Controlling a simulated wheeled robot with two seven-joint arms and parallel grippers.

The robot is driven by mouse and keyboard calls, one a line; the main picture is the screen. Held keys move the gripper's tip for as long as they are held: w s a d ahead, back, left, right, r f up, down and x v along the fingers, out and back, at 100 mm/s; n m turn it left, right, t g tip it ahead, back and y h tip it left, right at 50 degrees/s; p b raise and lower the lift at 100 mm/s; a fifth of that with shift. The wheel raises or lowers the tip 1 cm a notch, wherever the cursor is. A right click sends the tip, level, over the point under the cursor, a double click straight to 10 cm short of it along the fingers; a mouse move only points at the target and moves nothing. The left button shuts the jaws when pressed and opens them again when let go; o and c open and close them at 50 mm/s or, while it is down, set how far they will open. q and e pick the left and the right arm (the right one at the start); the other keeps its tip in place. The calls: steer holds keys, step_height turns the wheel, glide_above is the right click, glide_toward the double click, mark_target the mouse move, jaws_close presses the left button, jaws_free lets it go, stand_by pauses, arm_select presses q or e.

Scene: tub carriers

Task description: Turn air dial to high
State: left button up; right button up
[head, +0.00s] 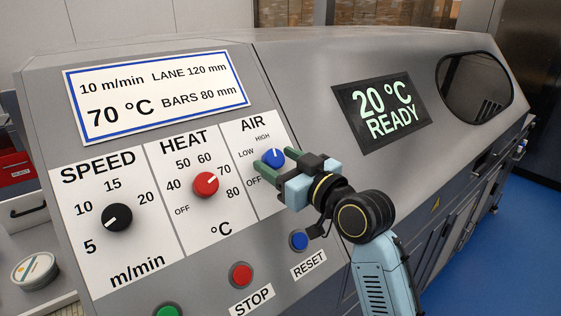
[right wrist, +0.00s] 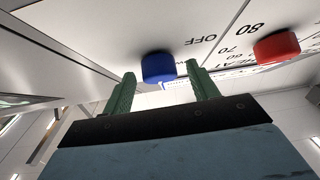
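The blue air dial (head: 273,157) sits on the white AIR panel, with OFF, LOW and HIGH printed around its left and upper side. Its white mark points roughly upward, on the HIGH side; the exact setting is hard to tell. My right gripper (head: 269,163) is at the dial, its green fingers spread. In the right wrist view the blue dial (right wrist: 158,68) shows between and just beyond the two open fingertips, with gaps on both sides. The arm and fingers hide part of the AIR panel. My left gripper is not in view.
The red heat dial (head: 206,184) is close on the left, and the black speed dial (head: 117,217) farther left. Below are the blue reset button (head: 299,240), red stop button (head: 241,274) and a green button (head: 168,312). The display (head: 382,113) reads 20 °C READY.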

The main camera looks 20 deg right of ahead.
steer(key=p+v, duration=0.4)
steer(key=v, duration=0.9)
steer(key=shift+s, duration=0.2)
steer(key=shift+f, duration=0.1)
stand_by(0.4)
